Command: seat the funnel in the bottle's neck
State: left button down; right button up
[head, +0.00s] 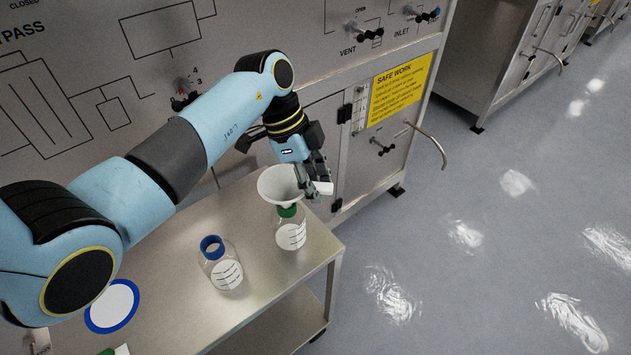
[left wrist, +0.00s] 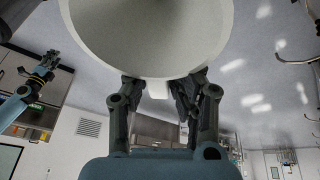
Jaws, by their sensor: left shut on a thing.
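My left gripper (head: 318,188) is shut on the white funnel (head: 281,186), by its rim side; a small white tab shows between the fingers. In the left wrist view the funnel (left wrist: 150,30) fills the top, in front of the fingers (left wrist: 160,95). In the head view its cone is directly over a clear bottle with a green neck ring (head: 290,234). The spout is hidden, so I cannot tell whether it is inside the neck. A second clear bottle, with a blue neck ring (head: 222,268), stands upright to the left. My right gripper (left wrist: 48,62) is small and distant in the left wrist view.
The bottles stand on a steel table (head: 262,275), near its right end. A blue-rimmed white disc (head: 112,306) lies to the left. A steel cabinet with valves and a yellow sign (head: 399,91) rises behind. Open floor (head: 460,250) lies to the right.

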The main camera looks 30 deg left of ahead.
aim_at(294, 178)
pick_arm(q)
jog(key=shift+f, duration=0.55)
jog(key=c, duration=0.9)
grip_release()
jog(key=shift+c, duration=0.2)
jog(key=v, duration=1.2)
jog(key=shift+d+f, duration=0.1)
